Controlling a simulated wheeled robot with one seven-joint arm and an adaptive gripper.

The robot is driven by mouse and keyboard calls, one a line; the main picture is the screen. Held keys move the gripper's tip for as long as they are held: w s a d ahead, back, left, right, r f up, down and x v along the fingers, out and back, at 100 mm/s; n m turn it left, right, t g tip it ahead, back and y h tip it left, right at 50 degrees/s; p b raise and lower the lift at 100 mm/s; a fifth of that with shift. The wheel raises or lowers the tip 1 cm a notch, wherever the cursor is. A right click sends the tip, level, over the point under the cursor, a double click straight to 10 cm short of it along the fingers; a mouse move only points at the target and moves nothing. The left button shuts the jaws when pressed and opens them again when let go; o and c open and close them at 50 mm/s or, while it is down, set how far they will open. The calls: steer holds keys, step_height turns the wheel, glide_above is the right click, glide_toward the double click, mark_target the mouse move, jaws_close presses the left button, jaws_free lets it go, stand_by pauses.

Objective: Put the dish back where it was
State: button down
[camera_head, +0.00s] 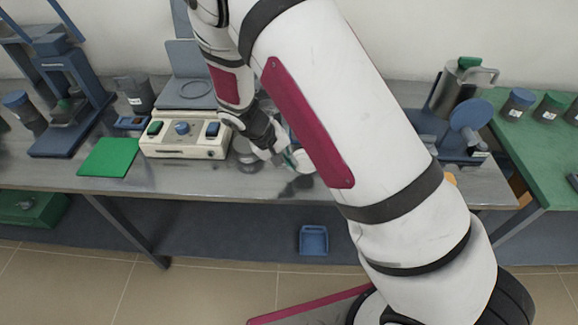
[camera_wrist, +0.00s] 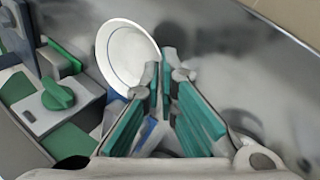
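The white round dish (camera_wrist: 124,54) shows tilted in the wrist view, with its right rim at my fingertips. My gripper (camera_wrist: 161,72) has its two teal-padded fingers close together and appears shut on the dish's rim; the left finger covers part of it. In the head view my gripper (camera_head: 288,160) is above the steel table, right of the cream instrument. My arm hides much of the gripper and the dish there.
The cream instrument (camera_head: 184,143) with green and blue knobs stands left of my gripper, a green mat (camera_head: 110,157) beside it. A blue stand (camera_head: 66,95) is far left. A steel pot (camera_head: 459,88) and blue apparatus stand right. The table front (camera_head: 225,180) is clear.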

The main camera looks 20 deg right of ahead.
steer(key=shift+w+f, duration=0.2)
steer(key=shift+w, duration=0.4)
steer(key=shift+f, duration=1.6)
steer(key=c, duration=1.8)
jaws_free()
steer(key=shift+f, duration=0.15)
